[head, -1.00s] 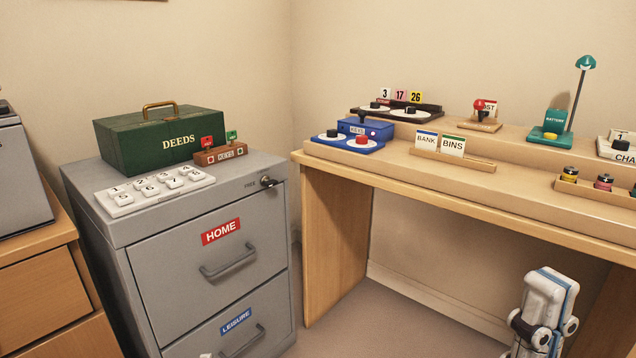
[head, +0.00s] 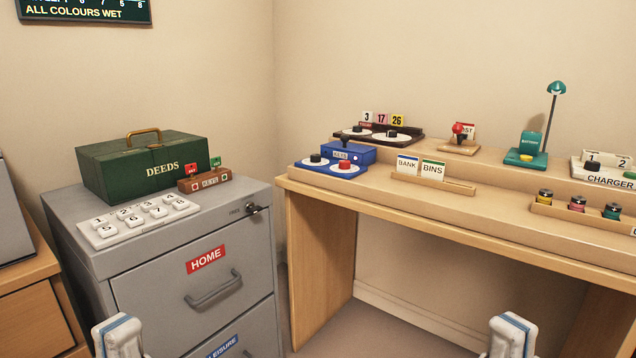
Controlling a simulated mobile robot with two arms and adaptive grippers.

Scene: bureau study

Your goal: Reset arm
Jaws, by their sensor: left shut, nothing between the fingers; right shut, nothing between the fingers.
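My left gripper (head: 118,336) shows at the bottom left, its white fingers with blue inner faces shut and empty, in front of the grey filing cabinet (head: 150,268). My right gripper (head: 511,336) shows at the bottom right, also shut and empty, in front of the open space under the desk (head: 470,228). Only the finger ends of both grippers show; the rest of both arms is below the picture edge. Neither gripper appears to touch anything.
The desk carries a blue KEYS unit (head: 360,153), a card holder (head: 450,187) and a green lamp (head: 527,157). A wooden drawer unit (head: 35,318) stands at the left.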

